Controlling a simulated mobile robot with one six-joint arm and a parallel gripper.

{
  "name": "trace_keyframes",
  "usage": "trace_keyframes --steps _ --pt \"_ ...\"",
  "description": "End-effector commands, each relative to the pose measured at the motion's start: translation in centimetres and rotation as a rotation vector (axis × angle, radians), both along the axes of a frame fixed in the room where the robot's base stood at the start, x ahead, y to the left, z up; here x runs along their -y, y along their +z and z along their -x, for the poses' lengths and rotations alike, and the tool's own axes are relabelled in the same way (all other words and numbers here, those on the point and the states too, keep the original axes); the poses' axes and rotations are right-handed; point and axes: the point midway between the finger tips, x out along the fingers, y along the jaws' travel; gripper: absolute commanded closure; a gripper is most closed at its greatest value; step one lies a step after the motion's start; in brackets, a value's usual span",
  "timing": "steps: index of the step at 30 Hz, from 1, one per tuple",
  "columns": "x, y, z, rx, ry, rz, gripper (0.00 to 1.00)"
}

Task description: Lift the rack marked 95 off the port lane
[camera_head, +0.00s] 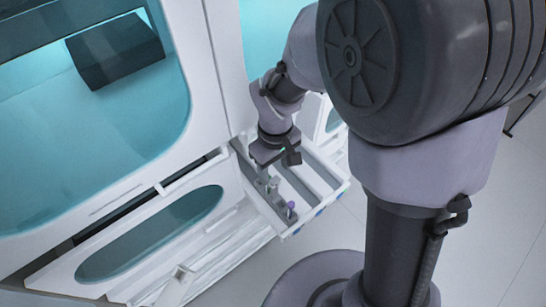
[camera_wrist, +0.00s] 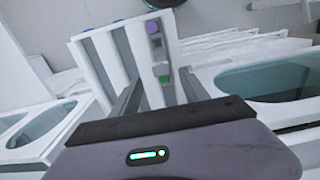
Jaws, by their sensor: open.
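The port lane tray (camera_head: 331,176) sticks out from the white machine, with several parallel channels; it also shows in the wrist view (camera_wrist: 92,62). Small items stand in one channel: a purple-topped one (camera_head: 290,206) near the outer end and a grey one (camera_head: 273,184) closer to my gripper. In the wrist view that channel holds a purple piece (camera_wrist: 152,27), a white piece (camera_wrist: 161,69) and a green piece (camera_wrist: 165,79). No number 95 can be read on any of them. My gripper (camera_head: 268,177) is open above the inner part of the tray, its fingers (camera_wrist: 158,98) apart and nothing visibly held.
The white machine front with teal windows (camera_head: 150,235) stands left of and behind the tray. A dark box (camera_head: 115,50) shows behind the upper glass. Pale floor (camera_head: 495,210) lies open at the right. White folded-looking material (camera_wrist: 215,48) lies beside the tray.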

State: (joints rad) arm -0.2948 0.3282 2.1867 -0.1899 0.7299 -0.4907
Motion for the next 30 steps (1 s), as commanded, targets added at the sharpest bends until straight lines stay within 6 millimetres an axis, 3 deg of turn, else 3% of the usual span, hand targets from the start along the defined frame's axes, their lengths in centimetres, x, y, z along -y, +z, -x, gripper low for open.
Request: trace_keyframes --steps 1,7,13,22,30 --pt "0.0 -1.7 0.1 -0.002 0.000 0.000 0.47" --pt "0.0 -4.1 0.1 0.000 -0.002 0.000 0.47" --pt "-0.1 -8.1 0.6 -0.001 -0.004 -0.001 0.47" --pt "-0.1 -8.7 0.6 0.002 -0.004 -0.001 0.47" --pt "-0.1 -8.7 0.5 0.002 -0.004 -0.001 1.00"
